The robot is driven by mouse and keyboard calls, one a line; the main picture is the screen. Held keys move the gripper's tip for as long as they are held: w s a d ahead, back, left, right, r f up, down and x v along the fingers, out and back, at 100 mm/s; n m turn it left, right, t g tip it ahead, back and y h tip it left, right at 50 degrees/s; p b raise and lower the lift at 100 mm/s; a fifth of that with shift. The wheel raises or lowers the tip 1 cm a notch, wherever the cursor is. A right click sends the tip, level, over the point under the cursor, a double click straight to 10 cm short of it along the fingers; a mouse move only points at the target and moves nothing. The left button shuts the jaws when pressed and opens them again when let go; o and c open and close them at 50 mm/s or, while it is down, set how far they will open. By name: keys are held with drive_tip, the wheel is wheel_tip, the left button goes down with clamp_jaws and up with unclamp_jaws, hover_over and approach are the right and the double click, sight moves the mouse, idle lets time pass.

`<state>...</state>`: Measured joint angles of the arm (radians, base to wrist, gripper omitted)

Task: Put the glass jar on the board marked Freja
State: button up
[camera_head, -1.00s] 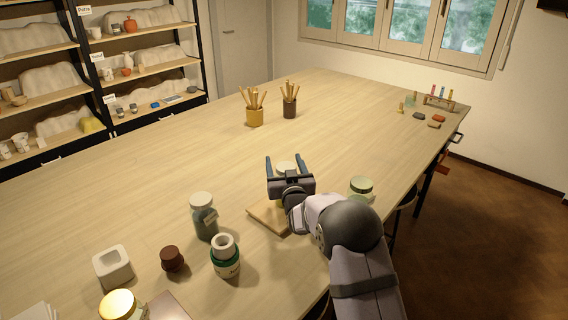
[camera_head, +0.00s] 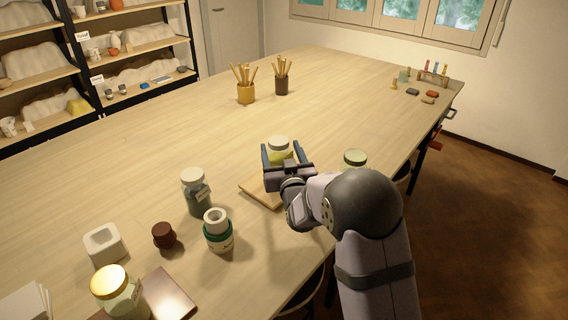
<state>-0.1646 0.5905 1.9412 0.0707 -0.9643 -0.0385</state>
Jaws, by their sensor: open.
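A glass jar (camera_head: 280,157) with a pale lid and yellowish contents stands upright between the fingers of my gripper (camera_head: 284,152). The gripper is open, with one finger on each side of the jar. The jar's base is hidden behind the gripper, so I cannot tell whether it stands on the board. A light wooden board (camera_head: 256,190) lies under and just in front of the gripper, partly covered by it. No name is readable on it. A dark brown board (camera_head: 167,296) lies at the front left, also with no readable name.
Other jars stand around: a dark greenish one (camera_head: 196,192), one with a gold lid (camera_head: 122,298), one beside my arm (camera_head: 355,160). A green-banded pot (camera_head: 217,232), a brown pot (camera_head: 164,236) and a white dish (camera_head: 103,243) stand left. The table's middle is clear.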

drive_tip(key=shift+s+d+b, duration=0.15)
drive_tip(key=shift+s+b, duration=0.1)
drive_tip(key=shift+s, duration=0.85)
drive_tip(key=shift+s+d+b, duration=0.1)
drive_tip(key=shift+s+b, duration=0.15)
drive_tip(key=shift+s, duration=0.85)
drive_tip(key=shift+s+d+f+g, duration=0.1)
drive_tip(key=shift+d+f+g, duration=0.1)
drive_tip(key=shift+d+g, duration=0.1)
drive_tip(key=s+d+f+g, duration=0.2)
drive_tip(key=s, duration=0.2)
drive_tip(key=s+d+f+m+g+h+p, duration=0.1)
drive_tip(key=s+d+f+g, duration=0.1)
drive_tip(key=s+f+g, duration=0.1)
drive_tip(key=s+d+f+g+p, duration=0.1)
drive_tip(key=s+f+g, duration=0.2)
drive_tip(key=s, duration=0.2)
drive_tip(key=shift+d+m, duration=0.3)
drive_tip(key=shift+d, duration=0.1)
drive_tip(key=s+d+f+g, duration=0.1)
drive_tip(key=s+g, duration=0.3)
drive_tip(key=s, duration=0.8)
drive_tip(key=s+d+f+g, duration=0.1)
drive_tip(key=s+f+g, duration=0.3)
drive_tip(key=s, duration=0.9)
drive_tip(key=shift+s+d+f+g+h+p, duration=0.2)
drive_tip(key=shift+s+f+g+h+p, duration=0.2)
drive_tip(key=shift+g, duration=0.3)
